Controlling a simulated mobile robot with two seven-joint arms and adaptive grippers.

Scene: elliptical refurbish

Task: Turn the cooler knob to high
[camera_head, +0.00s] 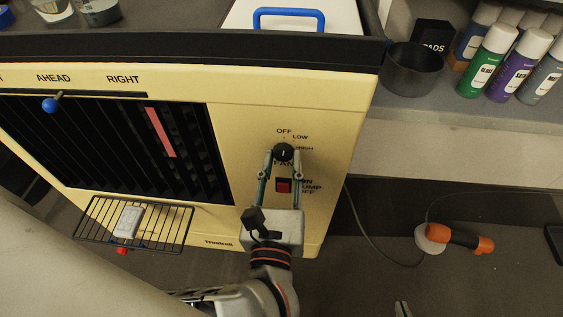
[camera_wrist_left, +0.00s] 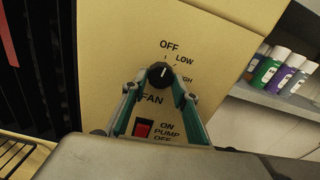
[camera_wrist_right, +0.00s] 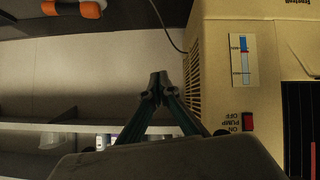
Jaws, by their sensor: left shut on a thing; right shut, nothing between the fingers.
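The cooler (camera_head: 310,110) is a cream box with a black grille. Its black round fan knob (camera_head: 284,152) sits on the front panel below the OFF and LOW labels, with HIGH at its right. In the left wrist view the knob (camera_wrist_left: 160,75) has a white mark pointing roughly up toward OFF. My left gripper (camera_head: 283,153) is shut on the knob, one finger on each side; its fingertips also show in the left wrist view (camera_wrist_left: 155,85). My right gripper (camera_wrist_right: 158,82) is shut and empty, beside the cooler's vented side.
A red pump switch (camera_head: 283,187) sits just below the knob. A wire rack (camera_head: 170,222) juts from the lower front. A blue-tipped lever (camera_head: 50,104) is at the grille's left. Spray cans (camera_head: 488,62) and a dark pot (camera_head: 411,70) stand on the right shelf.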

